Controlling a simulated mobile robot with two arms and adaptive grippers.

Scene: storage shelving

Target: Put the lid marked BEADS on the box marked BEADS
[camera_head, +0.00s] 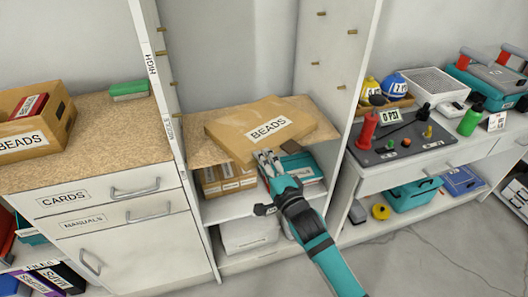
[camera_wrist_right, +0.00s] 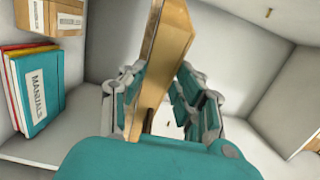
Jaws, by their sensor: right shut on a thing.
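The lid marked BEADS (camera_head: 258,128) is a flat tan cardboard piece with a white label, at the middle shelf of the tall unit. My right gripper (camera_head: 268,160) is shut on its near edge. In the right wrist view the lid (camera_wrist_right: 167,50) stands edge-on between the fingers of my right gripper (camera_wrist_right: 158,88). I cannot tell whether the lid touches the shelf board. The open cardboard box marked BEADS (camera_head: 28,141) sits on the left counter, its label facing front, with a red item inside. My left gripper is not in view.
The box stands on a wood-topped cabinet (camera_head: 95,140) with a green block (camera_head: 129,90) behind. An upright panel (camera_head: 163,100) separates the cabinet from the lid's bay. Below the lid are small boxes (camera_head: 228,180) and teal folders (camera_head: 302,168). A tool bench (camera_head: 440,150) is at right.

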